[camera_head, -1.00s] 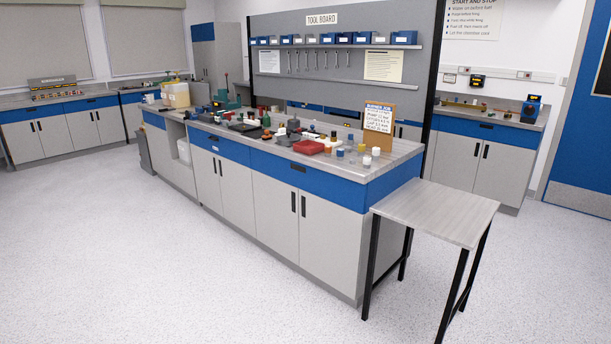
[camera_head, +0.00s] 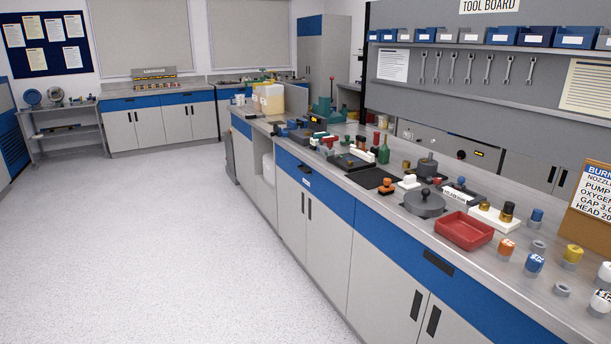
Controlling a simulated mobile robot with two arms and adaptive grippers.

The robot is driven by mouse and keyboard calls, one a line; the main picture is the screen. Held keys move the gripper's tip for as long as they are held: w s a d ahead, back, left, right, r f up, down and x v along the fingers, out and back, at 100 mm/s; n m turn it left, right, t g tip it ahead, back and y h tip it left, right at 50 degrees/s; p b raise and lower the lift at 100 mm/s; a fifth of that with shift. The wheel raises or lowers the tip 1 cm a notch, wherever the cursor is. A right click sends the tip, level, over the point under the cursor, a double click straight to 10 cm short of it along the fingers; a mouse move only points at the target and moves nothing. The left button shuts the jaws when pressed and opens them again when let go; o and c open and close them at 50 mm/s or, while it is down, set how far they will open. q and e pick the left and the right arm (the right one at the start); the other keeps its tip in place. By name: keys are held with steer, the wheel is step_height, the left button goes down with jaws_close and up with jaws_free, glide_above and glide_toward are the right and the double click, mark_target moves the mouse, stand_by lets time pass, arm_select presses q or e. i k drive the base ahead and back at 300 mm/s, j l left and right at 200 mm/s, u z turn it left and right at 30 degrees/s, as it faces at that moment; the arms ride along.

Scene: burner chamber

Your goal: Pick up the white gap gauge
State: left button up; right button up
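I cannot tell for certain which thing is the white gap gauge. Several white things stand on the long workbench (camera_head: 365,208). A small white piece (camera_head: 408,182) sits beside the black mat near the middle. A white block with two brass fittings (camera_head: 494,217) lies behind the red tray. A plain white capped cylinder (camera_head: 605,272) and a white one with dark markings (camera_head: 600,302) stand at the right edge, partly cut off. Neither of my grippers is in view.
A red tray (camera_head: 464,231), a grey round lidded pot (camera_head: 424,203) and several coloured capped cylinders crowd the bench top. A sign board (camera_head: 592,195) stands at the right. A tool board (camera_head: 480,60) rises behind. The floor (camera_head: 170,240) at the left is clear.

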mark_target(313, 141)
steer(key=i, duration=1.55)
steer(key=z, duration=0.05)
